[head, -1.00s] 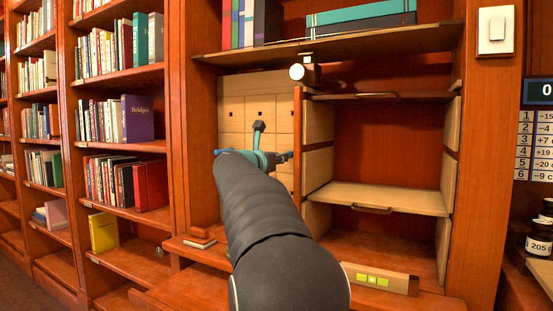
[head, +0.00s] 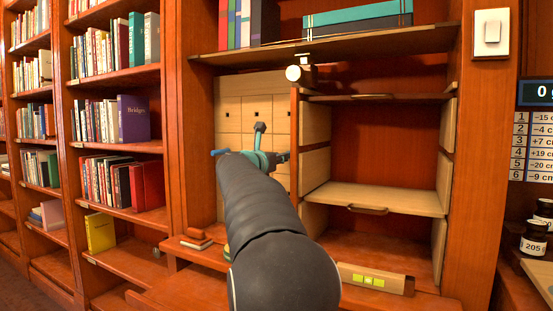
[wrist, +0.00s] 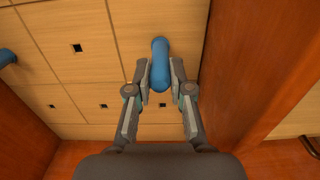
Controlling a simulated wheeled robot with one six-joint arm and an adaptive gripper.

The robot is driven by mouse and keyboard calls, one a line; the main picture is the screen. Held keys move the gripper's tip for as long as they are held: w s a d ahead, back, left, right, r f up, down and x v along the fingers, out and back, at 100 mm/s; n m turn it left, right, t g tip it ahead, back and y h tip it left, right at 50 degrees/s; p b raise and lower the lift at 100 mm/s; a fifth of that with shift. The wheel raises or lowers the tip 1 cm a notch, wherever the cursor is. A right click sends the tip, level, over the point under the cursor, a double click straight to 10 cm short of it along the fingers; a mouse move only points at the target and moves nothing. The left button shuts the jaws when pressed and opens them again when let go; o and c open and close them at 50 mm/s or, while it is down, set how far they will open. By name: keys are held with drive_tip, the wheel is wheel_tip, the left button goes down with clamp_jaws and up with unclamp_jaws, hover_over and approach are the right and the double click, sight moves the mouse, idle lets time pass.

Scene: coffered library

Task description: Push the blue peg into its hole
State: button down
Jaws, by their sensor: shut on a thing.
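The blue peg (wrist: 160,62) is a rounded blue rod between my two fingertips, in front of a light wood panel (wrist: 135,25). My gripper (wrist: 160,80) is shut on it from both sides. The panel has several small dark square holes; one hole (wrist: 162,105) shows between my fingers, below the peg. I cannot tell how deep the peg sits or whether it is in a hole. A second blue piece (wrist: 7,57) shows at the left edge of the wrist view. In the head view my gripper (head: 272,158) is at the panel (head: 232,87), mostly hidden by my arm.
A reddish wood post (wrist: 255,60) stands close to the right of my gripper. Right of it is an open cabinet with a wooden shelf (head: 400,200). A level-like block with yellow-green windows (head: 375,278) lies on the lower ledge. Bookshelves (head: 112,160) fill the left.

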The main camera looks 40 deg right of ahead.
drive_tip(key=shift+d, duration=0.1)
drive_tip(key=c, duration=1)
unclamp_jaws()
drive_tip(key=shift+o, duration=0.2)
drive_tip(key=v, duration=1.2)
